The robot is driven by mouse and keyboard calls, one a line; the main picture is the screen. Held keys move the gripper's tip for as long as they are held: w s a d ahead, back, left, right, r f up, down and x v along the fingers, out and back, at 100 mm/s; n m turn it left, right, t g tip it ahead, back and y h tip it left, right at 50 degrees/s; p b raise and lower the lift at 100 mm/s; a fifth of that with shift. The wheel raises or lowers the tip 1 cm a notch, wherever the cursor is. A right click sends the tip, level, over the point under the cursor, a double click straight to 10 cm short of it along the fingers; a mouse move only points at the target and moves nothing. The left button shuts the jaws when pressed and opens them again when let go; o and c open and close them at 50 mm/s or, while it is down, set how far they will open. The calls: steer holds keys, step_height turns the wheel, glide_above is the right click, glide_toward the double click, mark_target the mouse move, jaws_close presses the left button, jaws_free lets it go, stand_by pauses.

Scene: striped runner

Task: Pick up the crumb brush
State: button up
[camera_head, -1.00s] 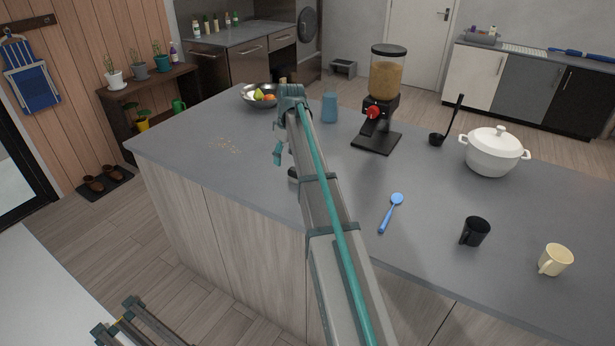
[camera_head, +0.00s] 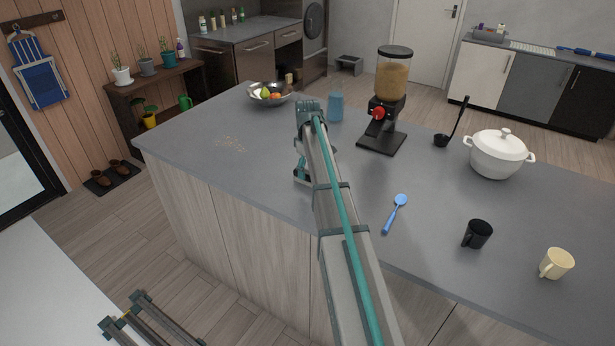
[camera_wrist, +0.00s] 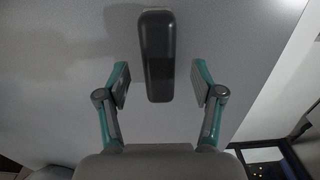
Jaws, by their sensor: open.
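The crumb brush (camera_wrist: 157,55) shows in the wrist view as a dark grey, rounded oblong with a thin pale edge at its far end. It lies on the grey counter. My gripper (camera_wrist: 160,83) is open, with one finger on each side of the brush's near part. Gaps show between the brush and both fingers. In the head view my gripper (camera_head: 301,177) is low over the counter near its front edge, and my arm hides the brush there.
A blue spoon-shaped utensil (camera_head: 396,213), a dispenser (camera_head: 385,105), a blue cup (camera_head: 335,106) and a fruit bowl (camera_head: 268,95) stand around. A black mug (camera_head: 477,234), cream mug (camera_head: 556,263) and white pot (camera_head: 497,154) are right.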

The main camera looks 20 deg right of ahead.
mark_target(308, 175)
steer(key=shift+w+f+p, duration=0.1)
steer(key=shift+f+p, duration=0.3)
steer(key=shift+f, duration=1.25)
jaws_close()
